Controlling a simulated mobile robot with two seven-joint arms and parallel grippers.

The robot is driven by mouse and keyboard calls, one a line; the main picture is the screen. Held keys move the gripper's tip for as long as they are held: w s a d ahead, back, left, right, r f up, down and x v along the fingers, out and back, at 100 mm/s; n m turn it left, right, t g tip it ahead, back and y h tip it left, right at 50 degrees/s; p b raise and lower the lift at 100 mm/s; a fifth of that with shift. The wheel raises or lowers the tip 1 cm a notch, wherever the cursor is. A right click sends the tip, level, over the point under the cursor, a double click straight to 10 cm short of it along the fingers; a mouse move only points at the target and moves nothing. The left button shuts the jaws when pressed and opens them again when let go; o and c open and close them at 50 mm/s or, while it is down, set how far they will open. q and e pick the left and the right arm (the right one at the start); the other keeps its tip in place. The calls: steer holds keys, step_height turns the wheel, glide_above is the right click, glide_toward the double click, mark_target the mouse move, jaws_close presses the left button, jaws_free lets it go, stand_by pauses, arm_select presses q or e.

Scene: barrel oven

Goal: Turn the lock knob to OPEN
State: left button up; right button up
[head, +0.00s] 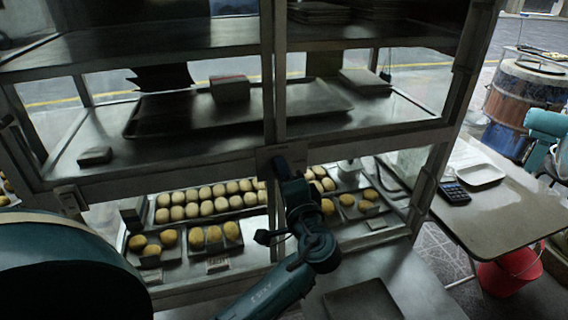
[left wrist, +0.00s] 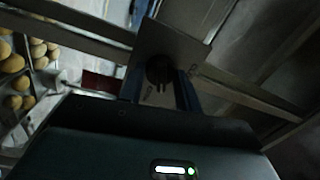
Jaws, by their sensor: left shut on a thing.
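The lock knob (left wrist: 159,70) is a dark round knob on a square grey metal plate (left wrist: 176,45), which shows in the left wrist view. In the head view the dark plate (head: 268,158) sits on the cabinet's middle post where it meets the cross rail. My left gripper (head: 283,168) reaches up to it from below, and its fingers are shut on the knob. In the left wrist view a blue finger stands to the right of the knob. The gripper hides most of the knob in the head view. Any OPEN marking is too small to read. My right gripper is not in view.
The metal-framed glass cabinet holds an upper tray (head: 318,98) and rows of pale buns (head: 205,195) below. A side table (head: 505,215) stands at right with a calculator (head: 454,192) and white dish (head: 481,174). A red bucket (head: 508,272) is beneath it.

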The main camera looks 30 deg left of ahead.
arm_select(q)
steer(key=shift+m+t+p, duration=0.3)
steer(key=shift+m+p, duration=1.4)
steer(key=shift+m, duration=0.6)
steer(key=o, duration=1)
